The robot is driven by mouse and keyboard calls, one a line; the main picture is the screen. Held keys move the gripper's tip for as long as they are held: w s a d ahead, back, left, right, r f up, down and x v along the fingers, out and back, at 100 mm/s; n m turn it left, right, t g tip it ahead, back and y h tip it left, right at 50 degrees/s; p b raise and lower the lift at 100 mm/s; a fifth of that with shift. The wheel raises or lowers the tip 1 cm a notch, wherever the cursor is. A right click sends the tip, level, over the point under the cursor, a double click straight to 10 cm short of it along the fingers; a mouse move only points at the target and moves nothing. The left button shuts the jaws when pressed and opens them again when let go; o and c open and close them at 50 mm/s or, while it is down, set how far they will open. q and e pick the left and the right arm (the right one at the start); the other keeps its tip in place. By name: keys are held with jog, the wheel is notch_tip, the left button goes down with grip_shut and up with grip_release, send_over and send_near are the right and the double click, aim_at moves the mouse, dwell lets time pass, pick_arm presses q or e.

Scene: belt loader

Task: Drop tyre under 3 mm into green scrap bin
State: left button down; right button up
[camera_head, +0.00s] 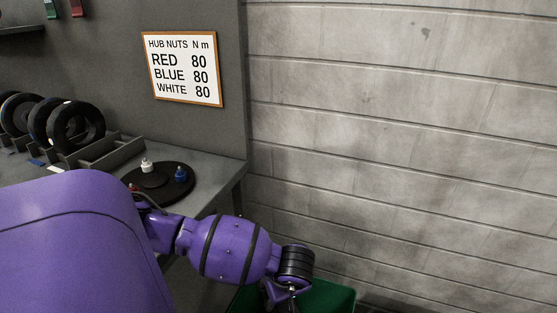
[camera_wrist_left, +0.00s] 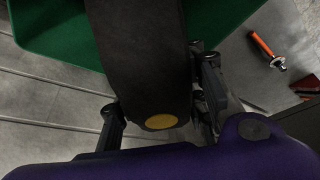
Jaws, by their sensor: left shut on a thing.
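My left gripper (camera_wrist_left: 160,98) is shut on a black tyre (camera_wrist_left: 143,50), one finger on each side of it. The tyre bears a yellow oval mark near its lower end in the left wrist view. The green scrap bin (camera_wrist_left: 58,35) shows behind and beyond the tyre there. In the head view, my left gripper (camera_head: 281,293) is at the bottom, in front of the green bin (camera_head: 335,299), and my purple arm hides part of the bin. The held tyre is hard to make out there. My right gripper is in neither view.
Several tyres (camera_head: 76,127) stand in a rack on the grey bench at left. A round black tray (camera_head: 158,181) holds white, blue and red pieces. A sign (camera_head: 182,69) hangs above. A block wall (camera_head: 400,130) closes the right. An orange-handled tool (camera_wrist_left: 264,46) lies right of the bin.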

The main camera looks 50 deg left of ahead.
pick_arm(q)
notch_tip(320, 180, down, 2)
jog(key=shift+b, duration=0.45)
jog(key=shift+f, duration=0.1)
jog(key=c, duration=1.3)
grip_release()
jog(key=shift+o, duration=1.4)
jog(key=v, duration=1.2)
jog(key=shift+d, duration=0.1)
